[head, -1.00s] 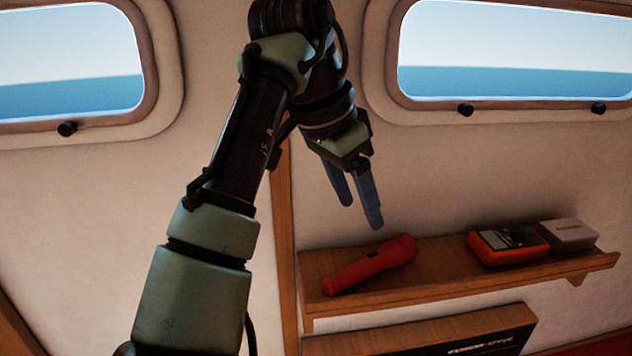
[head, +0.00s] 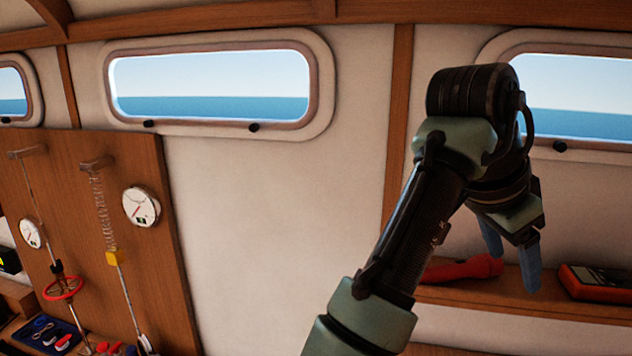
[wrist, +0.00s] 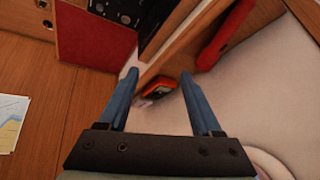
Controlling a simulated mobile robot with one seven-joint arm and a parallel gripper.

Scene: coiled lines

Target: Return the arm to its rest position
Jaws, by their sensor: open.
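My arm reaches up from the bottom of the head view and bends over, with my gripper (head: 512,262) pointing down at the right. Its two blue fingers are apart, with nothing between them. They hang in front of the wooden shelf (head: 470,296), near the red flashlight (head: 465,269). In the wrist view my gripper (wrist: 158,75) also shows open and empty. Whether the fingers touch the shelf cannot be told from the head view.
A red-orange meter (head: 598,283) lies on the shelf at right and also shows beyond the fingers in the wrist view (wrist: 158,86). A wooden board (head: 150,230) with gauges and hanging lines stands at left. Bare wall fills the middle.

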